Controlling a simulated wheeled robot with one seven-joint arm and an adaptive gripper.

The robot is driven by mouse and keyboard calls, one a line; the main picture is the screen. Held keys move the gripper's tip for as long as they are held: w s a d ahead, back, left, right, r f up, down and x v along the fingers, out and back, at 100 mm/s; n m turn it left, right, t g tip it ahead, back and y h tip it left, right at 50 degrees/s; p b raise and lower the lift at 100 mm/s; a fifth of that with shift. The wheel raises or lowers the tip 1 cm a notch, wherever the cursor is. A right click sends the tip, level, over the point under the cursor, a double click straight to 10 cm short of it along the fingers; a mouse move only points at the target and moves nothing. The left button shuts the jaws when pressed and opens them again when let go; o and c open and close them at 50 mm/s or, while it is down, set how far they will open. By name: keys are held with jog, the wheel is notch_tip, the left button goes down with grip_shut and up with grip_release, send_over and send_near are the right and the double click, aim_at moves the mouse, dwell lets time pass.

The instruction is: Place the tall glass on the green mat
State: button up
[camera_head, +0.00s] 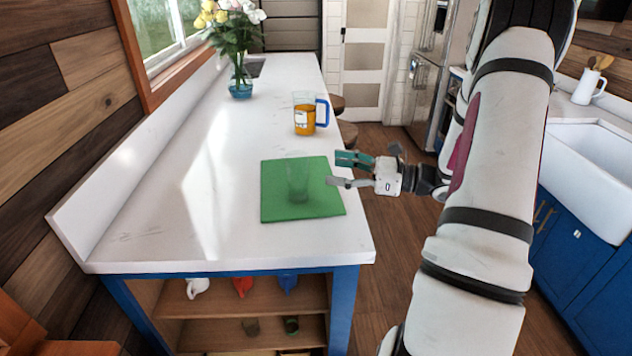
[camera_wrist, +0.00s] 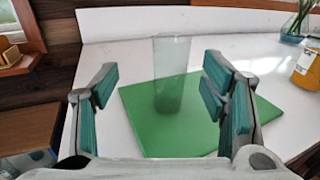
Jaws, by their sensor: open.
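The tall clear glass (camera_head: 298,180) stands upright on the green mat (camera_head: 275,207), near the mat's middle. It also shows in the wrist view (camera_wrist: 171,72), beyond and between my finger pads, with the green mat (camera_wrist: 150,137) under it. My gripper (camera_head: 347,171) is open and empty at the right edge of the mat, with its fingers pointing left toward the glass. In the wrist view my gripper (camera_wrist: 163,98) has its pads wide apart, and a gap shows between the pads and the glass.
An orange-filled mug with a blue handle (camera_head: 304,115) stands behind the mat. A flower vase (camera_head: 240,85) is farther back on the left. The white counter (camera_head: 170,190) is clear left of the mat. Shelves below (camera_head: 240,303) hold several small items.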

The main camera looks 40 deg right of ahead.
jog(key=s+a+r+n+g, duration=0.2)
jog(key=a+n+g, duration=0.25)
jog(key=a, duration=0.25)
jog(key=s+a+r+n+g+h, duration=0.1)
jog(key=s+a+r+n+g, duration=0.15)
jog(key=a+n, duration=0.4)
jog(key=s+a+r+n+g, duration=0.25)
jog(key=a+g, duration=0.25)
jog(key=a, duration=0.3)
jog(key=s+a+r+n+t+h, duration=0.1)
jog(key=s+r+n+h, duration=0.2)
jog(key=n, duration=0.4)
jog(key=s+a+r+n+t+h, duration=0.2)
jog(key=s+r+n+h, duration=0.1)
jog(key=s+n+h, duration=0.3)
jog(key=shift+s+a+r+n, duration=0.3)
jog(key=shift+s+n, duration=0.65)
jog(key=shift+s, duration=0.15)
jog(key=shift+s, duration=0.1)
